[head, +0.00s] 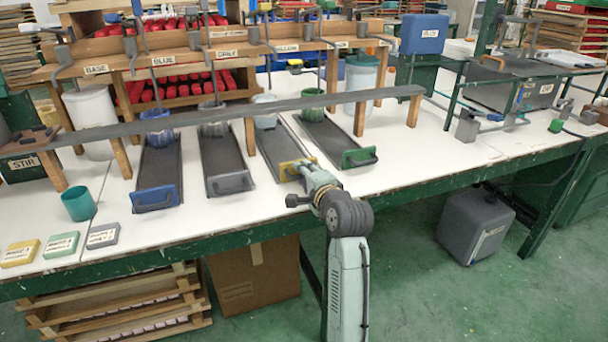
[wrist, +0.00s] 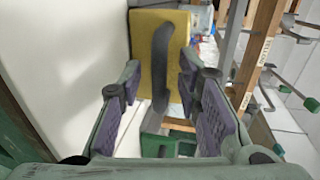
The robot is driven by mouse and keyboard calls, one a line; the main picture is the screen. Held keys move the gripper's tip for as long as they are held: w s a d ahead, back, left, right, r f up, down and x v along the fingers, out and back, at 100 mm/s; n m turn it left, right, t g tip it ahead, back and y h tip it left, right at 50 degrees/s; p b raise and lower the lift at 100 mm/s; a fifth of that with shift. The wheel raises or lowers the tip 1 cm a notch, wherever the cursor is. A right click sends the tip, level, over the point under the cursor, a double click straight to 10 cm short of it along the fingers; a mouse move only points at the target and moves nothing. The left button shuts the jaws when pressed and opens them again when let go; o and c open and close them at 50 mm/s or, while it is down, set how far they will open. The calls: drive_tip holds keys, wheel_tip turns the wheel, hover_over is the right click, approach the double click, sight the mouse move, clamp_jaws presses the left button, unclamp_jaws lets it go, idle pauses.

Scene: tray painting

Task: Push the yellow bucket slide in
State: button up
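The yellow bucket slide is a dark runner (head: 275,145) with a yellow front plate (head: 297,169), lying on the white bench and extending out from under the wooden rack. A pale bucket (head: 265,117) stands at its far end. In the wrist view the yellow plate (wrist: 145,50) faces me with a dark grey handle (wrist: 161,65) on it. My gripper (wrist: 160,72) is open, its purple-padded fingers on either side of the handle. I cannot tell whether they touch it. In the head view my gripper (head: 314,176) is at the yellow plate, partly hiding it.
A green-fronted slide (head: 359,158) lies to the right, with its front also in the wrist view (wrist: 168,146). Grey (head: 230,184) and blue (head: 155,198) slides lie to the left. A long grey bar (head: 240,112) crosses above the slides. A teal cup (head: 79,204) stands at left.

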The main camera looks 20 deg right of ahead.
drive_tip(key=v, duration=1.1)
drive_tip(key=shift+s, duration=0.2)
